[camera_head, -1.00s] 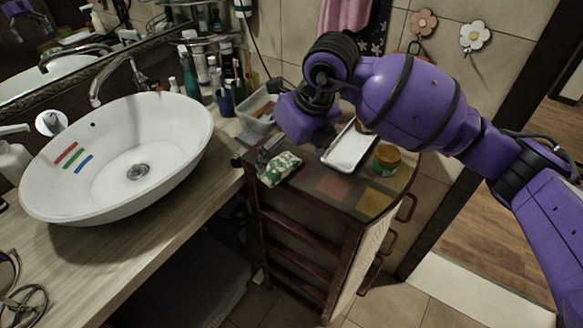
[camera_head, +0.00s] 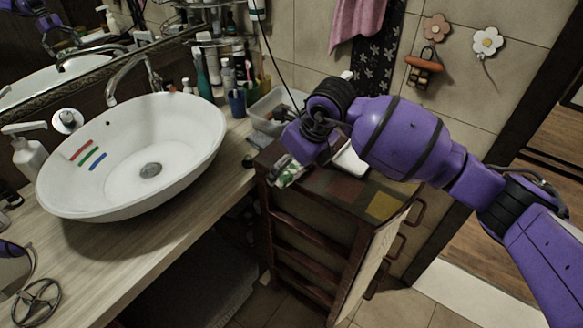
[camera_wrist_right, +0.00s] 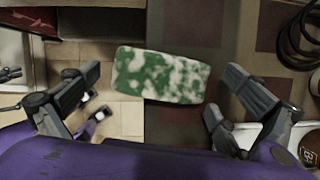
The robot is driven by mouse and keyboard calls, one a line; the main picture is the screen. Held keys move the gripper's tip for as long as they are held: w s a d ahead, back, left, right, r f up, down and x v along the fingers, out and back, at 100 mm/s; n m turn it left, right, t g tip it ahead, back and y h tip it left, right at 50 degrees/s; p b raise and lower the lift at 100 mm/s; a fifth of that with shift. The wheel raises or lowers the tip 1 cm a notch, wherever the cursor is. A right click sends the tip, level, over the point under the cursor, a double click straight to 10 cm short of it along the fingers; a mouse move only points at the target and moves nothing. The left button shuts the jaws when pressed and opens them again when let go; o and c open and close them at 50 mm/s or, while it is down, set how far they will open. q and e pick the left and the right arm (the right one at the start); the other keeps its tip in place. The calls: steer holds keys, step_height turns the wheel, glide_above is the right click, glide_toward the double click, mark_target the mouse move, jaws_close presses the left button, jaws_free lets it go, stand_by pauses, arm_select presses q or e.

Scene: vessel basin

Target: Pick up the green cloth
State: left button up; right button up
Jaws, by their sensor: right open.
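The green cloth (camera_head: 287,177) is a small folded cloth with white patches. It lies at the near left corner of the dark wooden cabinet top, partly hidden by my right gripper (camera_head: 287,166). In the right wrist view the whole cloth (camera_wrist_right: 160,76) shows between and beyond the two spread fingers of my right gripper (camera_wrist_right: 161,82), with clear gaps on both sides. The gripper is open and does not hold the cloth. The height left between the fingers and the cloth is hard to judge.
The cabinet (camera_head: 339,192) stands right of the wooden counter (camera_head: 165,232) with the white basin (camera_head: 125,160). A clear bin (camera_head: 265,115) and a blue cup (camera_head: 237,103) stand behind. A white tray (camera_head: 350,162) on the cabinet is mostly hidden by my arm.

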steer(key=c, duration=0.9)
steer(key=shift+r, duration=0.15)
